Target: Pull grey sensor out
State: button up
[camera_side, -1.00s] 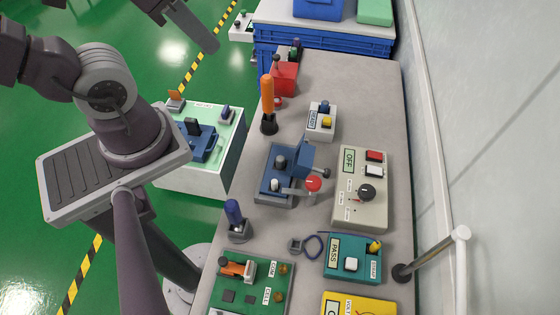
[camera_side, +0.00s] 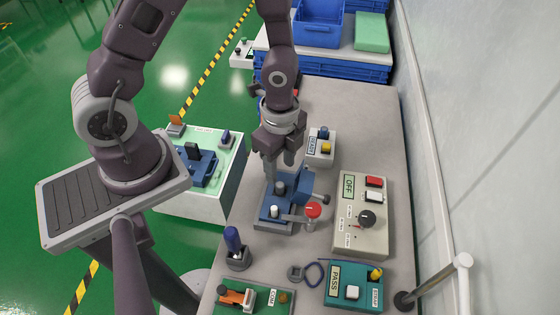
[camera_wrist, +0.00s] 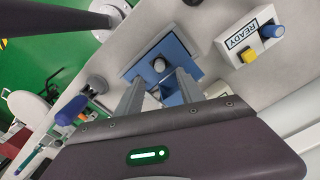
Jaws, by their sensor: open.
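A blue fixture (camera_side: 270,212) stands mid-bench with a dark grey round-topped piece (camera_side: 280,188) upright in it and a white-topped piece (camera_side: 274,211) in front. I take the dark grey piece for the grey sensor, but no label shows. It also shows in the wrist view (camera_wrist: 160,65), on the blue plate (camera_wrist: 178,48). My gripper (camera_side: 279,168) points down just above the fixture, fingers apart and empty. In the wrist view the fingertips (camera_wrist: 160,79) lie either side of the grey piece's line, close below it in the picture. Contact cannot be told.
A red-topped lever (camera_side: 313,210) stands right of the fixture, with a beige OFF box (camera_side: 376,228) beyond. A READY box (camera_side: 320,149) is behind right. A blue-handled piece (camera_side: 234,243) and small grey block (camera_side: 295,273) are in front. Bare bench lies at back right.

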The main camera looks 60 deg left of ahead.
aim_at(280, 185)
notch_tip(280, 185, down, 7)
jog(key=shift+r, duration=0.15)
jog(key=c, duration=0.9)
grip_shut()
dwell(0.9)
